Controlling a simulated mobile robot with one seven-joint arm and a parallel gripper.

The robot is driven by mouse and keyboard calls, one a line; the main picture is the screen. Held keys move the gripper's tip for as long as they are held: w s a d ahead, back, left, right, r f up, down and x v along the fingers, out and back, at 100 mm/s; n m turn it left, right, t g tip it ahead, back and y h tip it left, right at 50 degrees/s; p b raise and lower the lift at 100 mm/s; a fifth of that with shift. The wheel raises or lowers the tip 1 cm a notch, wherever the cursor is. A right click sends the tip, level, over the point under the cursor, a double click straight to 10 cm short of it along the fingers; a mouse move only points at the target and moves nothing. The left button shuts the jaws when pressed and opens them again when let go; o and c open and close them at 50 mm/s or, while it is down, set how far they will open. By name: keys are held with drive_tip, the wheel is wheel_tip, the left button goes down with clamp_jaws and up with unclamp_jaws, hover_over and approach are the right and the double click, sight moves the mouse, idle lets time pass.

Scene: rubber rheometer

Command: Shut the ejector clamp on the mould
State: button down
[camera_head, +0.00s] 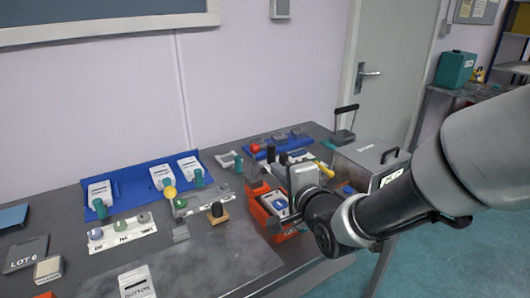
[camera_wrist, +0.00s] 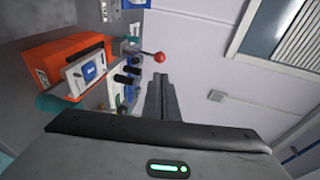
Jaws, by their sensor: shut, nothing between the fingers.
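An orange unit (camera_head: 266,217) stands at the right part of the bench; it also shows at the upper left of the wrist view (camera_wrist: 50,62). A white plate with a blue part (camera_wrist: 88,70) sits in it. A lever with a red ball knob (camera_head: 255,148) rises behind; in the wrist view the red knob (camera_wrist: 160,57) stands out on its rod, beyond two black knobs. I cannot tell for certain which part is the ejector clamp. My gripper is shut and empty, its fingertips (camera_wrist: 160,78) together below the red knob in the picture, apparently apart from it. In the head view my wrist partly hides the orange unit.
A grey metal box (camera_head: 365,165) with a handle stands to the right. Blue trays with white blocks (camera_head: 135,182) lie to the left, with a labelled row of knobs (camera_head: 122,232) in front. The bench between (camera_head: 215,262) is largely clear. A wall closes the back.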

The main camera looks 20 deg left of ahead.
sight(256, 150)
drive_tip(key=b+x, duration=0.1)
drive_tip(key=x, duration=1.3)
drive_tip(key=shift+b, duration=0.4)
drive_tip(key=shift+r, duration=0.1)
